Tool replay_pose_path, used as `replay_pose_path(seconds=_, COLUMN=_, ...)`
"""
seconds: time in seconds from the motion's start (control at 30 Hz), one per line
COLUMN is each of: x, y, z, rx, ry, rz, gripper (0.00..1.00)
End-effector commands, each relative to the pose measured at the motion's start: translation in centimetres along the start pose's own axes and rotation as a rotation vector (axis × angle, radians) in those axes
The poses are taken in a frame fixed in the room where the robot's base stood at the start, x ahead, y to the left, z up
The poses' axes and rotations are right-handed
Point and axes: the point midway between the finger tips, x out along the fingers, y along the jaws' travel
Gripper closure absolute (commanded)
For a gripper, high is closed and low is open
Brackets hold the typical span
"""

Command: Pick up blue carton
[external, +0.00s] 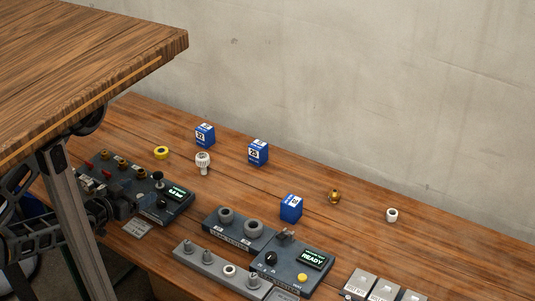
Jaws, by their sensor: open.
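Three blue cartons with white labels stand on the wooden bench. One blue carton (205,137) is at the back left, a second blue carton (258,154) is right of it, and a third blue carton (291,209) stands nearer, behind the right tester box. The picture does not show which one the task means. My dark gripper (122,204) is at the left, low beside the left control box and well apart from all the cartons. It is open and empty, though its fingers are hard to make out. The table leg hides part of my arm.
A higher wooden table (85,60) overhangs the left side. The left control box (160,200), leak tester (240,235) and right tester box (298,262) line the front. A yellow ring (161,153), white fitting (203,162), brass fitting (334,196) and white ring (392,215) stand behind.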

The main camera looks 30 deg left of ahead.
Motion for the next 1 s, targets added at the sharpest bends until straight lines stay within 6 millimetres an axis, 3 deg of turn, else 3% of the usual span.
replay_pose_path(seconds=0.17, x=3.2, y=0.0, z=2.4, rx=0.251, ry=0.03, rz=0.015, gripper=0.15)
replay_pose_path(seconds=0.5, x=15.3, y=-0.2, z=7.7, rx=1.106, ry=0.119, rz=-0.001, gripper=0.15)
replay_pose_path(seconds=0.77, x=25.8, y=-0.1, z=8.6, rx=1.722, ry=0.165, rz=-0.075, gripper=0.15)
replay_pose_path(seconds=1.0, x=34.1, y=0.4, z=7.2, rx=2.175, ry=0.176, rz=-0.164, gripper=0.15)
